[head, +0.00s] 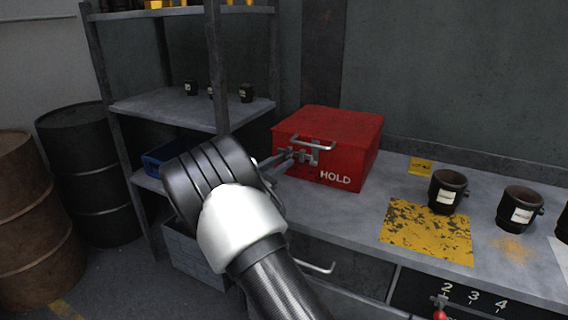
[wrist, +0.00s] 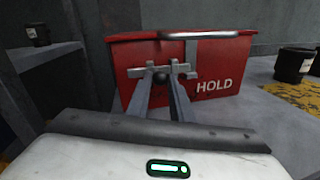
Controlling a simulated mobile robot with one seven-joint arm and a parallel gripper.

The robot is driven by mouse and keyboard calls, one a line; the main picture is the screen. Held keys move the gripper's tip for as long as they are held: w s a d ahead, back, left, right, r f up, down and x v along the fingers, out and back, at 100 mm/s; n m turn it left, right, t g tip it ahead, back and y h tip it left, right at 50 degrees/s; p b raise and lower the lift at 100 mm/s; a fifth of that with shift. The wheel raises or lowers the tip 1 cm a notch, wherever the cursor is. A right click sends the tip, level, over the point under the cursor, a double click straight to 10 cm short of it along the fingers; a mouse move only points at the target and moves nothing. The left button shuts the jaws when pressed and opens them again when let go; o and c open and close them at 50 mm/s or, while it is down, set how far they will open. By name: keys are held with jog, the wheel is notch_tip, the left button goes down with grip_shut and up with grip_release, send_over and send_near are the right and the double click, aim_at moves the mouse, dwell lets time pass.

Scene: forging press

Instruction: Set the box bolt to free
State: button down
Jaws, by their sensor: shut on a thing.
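A red box (head: 345,145) marked HOLD stands on the grey bench, its lid down with a metal handle (head: 313,142) at the front. The box also shows in the wrist view (wrist: 215,65). A grey metal bolt (wrist: 182,70) sits across the front of the box, left of the word HOLD. My gripper (head: 285,160) reaches the box's front from the left. In the wrist view its two fingers (wrist: 161,82) are shut on the bolt's dark knob (wrist: 160,78). The fingers partly hide the knob and the bolt's lower edge.
Dark mugs (head: 447,192) stand on the bench to the right, one on a worn yellow patch (head: 425,232). A shelf rack (head: 165,108) stands left of the box, with a blue bin (head: 160,158) low on it. Barrels (head: 90,170) stand at far left. A drawer handle (head: 315,267) juts below the bench.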

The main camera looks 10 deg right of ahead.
jog(key=shift+w+a+r, duration=0.1)
jog(key=shift+w+a, duration=0.5)
jog(key=shift+a, duration=0.25)
jog(key=c, duration=1.6)
grip_release()
jog(key=shift+s, duration=0.1)
jog(key=p+v, duration=0.2)
jog(key=v, duration=1.5)
jog(key=shift+s+a+p, duration=0.1)
jog(key=shift+p, duration=0.2)
